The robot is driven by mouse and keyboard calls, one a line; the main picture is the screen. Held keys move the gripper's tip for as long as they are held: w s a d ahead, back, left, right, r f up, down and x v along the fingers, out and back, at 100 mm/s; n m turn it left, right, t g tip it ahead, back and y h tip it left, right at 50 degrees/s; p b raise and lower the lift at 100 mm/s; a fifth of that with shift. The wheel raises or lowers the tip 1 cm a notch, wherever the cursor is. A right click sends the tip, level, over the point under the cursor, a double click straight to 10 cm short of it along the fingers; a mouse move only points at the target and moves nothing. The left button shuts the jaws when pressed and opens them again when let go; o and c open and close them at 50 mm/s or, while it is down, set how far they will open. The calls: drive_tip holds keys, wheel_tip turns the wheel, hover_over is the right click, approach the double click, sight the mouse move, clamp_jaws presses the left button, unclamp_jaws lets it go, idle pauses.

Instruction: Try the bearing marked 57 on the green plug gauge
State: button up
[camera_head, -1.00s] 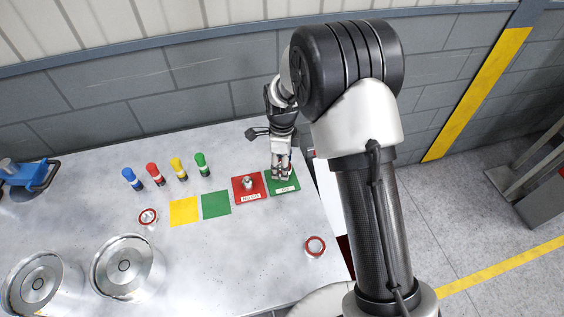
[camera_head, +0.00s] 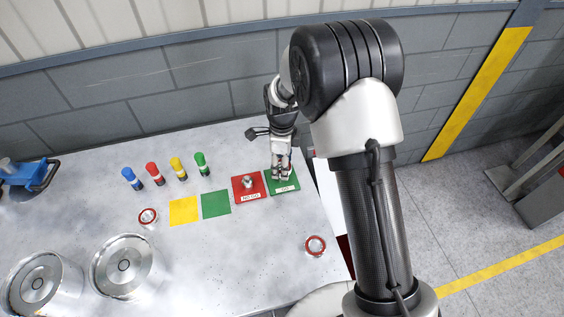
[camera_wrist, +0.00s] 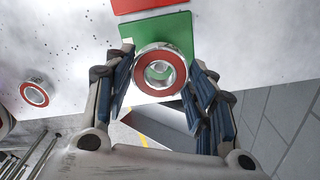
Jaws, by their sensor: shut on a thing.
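My gripper (camera_head: 282,174) is over the green plate (camera_head: 296,184) labelled GO at the table's right end. In the wrist view my gripper (camera_wrist: 161,68) is shut on a red-sealed bearing (camera_wrist: 160,89), with a finger on each side of it. The green plate (camera_wrist: 178,28) shows behind the bearing. A grey metal end, seemingly the green gauge's plug, shows in the bearing's bore. I cannot tell how far, if at all, the bearing sits down over it. No number is readable on the bearing.
The red NO GO plate (camera_head: 239,183) with its plug (camera_head: 248,182) is just left. Two other red-sealed bearings lie apart, one left (camera_head: 148,216) and one front right (camera_head: 315,245). Yellow (camera_head: 184,211) and green (camera_head: 216,204) squares and several coloured markers (camera_head: 179,169) are further left.

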drive_tip(key=shift+f, duration=0.35)
idle(0.5)
drive_tip(key=o, duration=1.3)
drive_tip(key=shift+o, duration=0.4)
drive_tip(key=o, duration=0.5)
drive_tip(key=shift+r, duration=0.1)
wheel_tip(320, 180, up, 9)
drive_tip(key=p, duration=0.5)
